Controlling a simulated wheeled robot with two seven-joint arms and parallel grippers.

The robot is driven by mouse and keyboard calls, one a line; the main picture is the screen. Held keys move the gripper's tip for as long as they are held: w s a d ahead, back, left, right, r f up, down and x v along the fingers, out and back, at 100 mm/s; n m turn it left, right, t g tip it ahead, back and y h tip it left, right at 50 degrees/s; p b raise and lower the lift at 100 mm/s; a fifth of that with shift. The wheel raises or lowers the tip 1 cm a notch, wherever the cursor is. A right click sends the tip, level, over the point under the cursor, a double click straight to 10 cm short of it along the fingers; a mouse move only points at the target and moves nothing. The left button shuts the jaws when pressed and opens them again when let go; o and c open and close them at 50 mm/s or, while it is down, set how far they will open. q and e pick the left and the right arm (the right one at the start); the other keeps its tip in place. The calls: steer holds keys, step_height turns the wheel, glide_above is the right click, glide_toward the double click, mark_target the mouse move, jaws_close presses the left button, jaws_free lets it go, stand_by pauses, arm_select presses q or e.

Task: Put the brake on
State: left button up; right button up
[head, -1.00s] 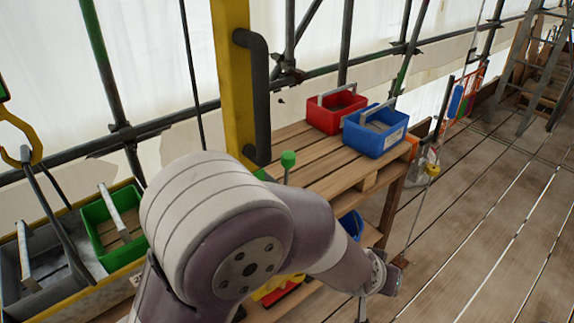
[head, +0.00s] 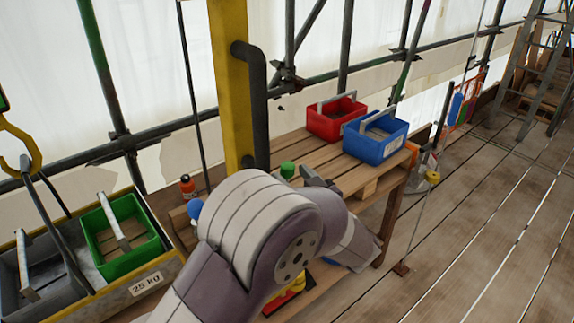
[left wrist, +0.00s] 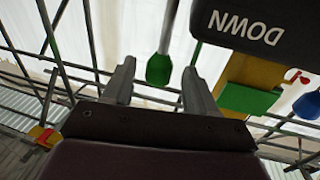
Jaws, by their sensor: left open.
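A lever with a green knob (head: 287,169) stands by the yellow post (head: 230,90); the knob also shows in the left wrist view (left wrist: 160,67). My left gripper (head: 320,177) is open and empty beside the green knob, to its right in the head view. In the left wrist view its two fingers (left wrist: 158,85) lie on either side of the knob, which looks a little beyond the tips. A blue knob (head: 195,208) is left of my arm, also at the right of the wrist view (left wrist: 308,103). No label reading brake shows. My right gripper is out of view.
A dark panel marked DOWN (left wrist: 255,25) and a green block (left wrist: 248,99) are close right of the fingers. Red (head: 337,118) and blue (head: 375,137) totes stand on the wooden bench. A 25 kg crate (head: 150,280) holds a green tote (head: 123,238).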

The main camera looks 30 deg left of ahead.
arm_select(q)
steer(key=shift+x, duration=1.6)
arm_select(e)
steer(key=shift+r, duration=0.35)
